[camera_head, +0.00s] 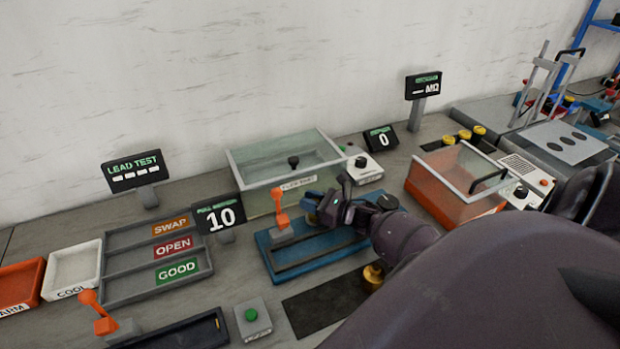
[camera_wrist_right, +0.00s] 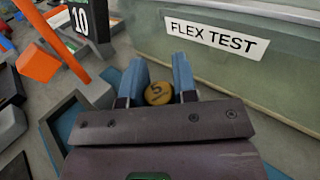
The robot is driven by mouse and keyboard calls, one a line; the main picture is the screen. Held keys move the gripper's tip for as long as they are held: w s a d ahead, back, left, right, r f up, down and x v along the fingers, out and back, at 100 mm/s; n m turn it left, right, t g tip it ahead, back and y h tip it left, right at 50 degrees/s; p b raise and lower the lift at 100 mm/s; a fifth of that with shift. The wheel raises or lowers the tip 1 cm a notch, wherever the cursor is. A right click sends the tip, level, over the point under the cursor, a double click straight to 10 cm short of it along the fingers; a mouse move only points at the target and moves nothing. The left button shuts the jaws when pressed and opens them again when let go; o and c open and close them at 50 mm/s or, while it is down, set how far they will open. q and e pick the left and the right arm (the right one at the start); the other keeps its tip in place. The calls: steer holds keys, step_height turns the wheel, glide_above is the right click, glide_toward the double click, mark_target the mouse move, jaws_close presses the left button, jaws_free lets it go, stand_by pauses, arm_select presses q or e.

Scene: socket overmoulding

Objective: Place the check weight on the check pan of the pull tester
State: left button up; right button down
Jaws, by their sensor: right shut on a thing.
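The check weight (camera_wrist_right: 157,94) is a round brass piece marked 5, held between the blue fingers of my right gripper (camera_wrist_right: 158,80) in the right wrist view. In the head view my right gripper (camera_head: 326,207) is over the right part of the pull tester's blue base (camera_head: 283,262), and it mostly hides the weight. The pull tester has an orange lever (camera_head: 279,205) on a grey block and a display (camera_head: 220,213) reading 10. I cannot clearly make out the check pan; the gripper and arm cover part of the tester. My left gripper is not in view.
A clear flex test tank (camera_head: 265,200) stands right behind the tester. A dark mat (camera_head: 325,308) with a brass piece (camera_head: 373,275) at its right edge lies in front. A green-button box (camera_head: 252,318) and sorting tray (camera_head: 150,283) are at left, an orange-based clear box (camera_head: 440,200) at right.

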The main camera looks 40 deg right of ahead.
steer(key=shift+f, duration=0.1)
stand_by(0.3)
steer(key=c, duration=0.9)
jaws_free()
steer(key=shift+s+d, duration=0.1)
steer(key=shift+s, duration=0.1)
steer(key=b+v, duration=0.1)
steer(key=v, duration=0.5)
steer(key=shift+s+d, duration=0.25)
steer(key=shift+s, duration=0.3)
steer(key=shift+a, duration=0.1)
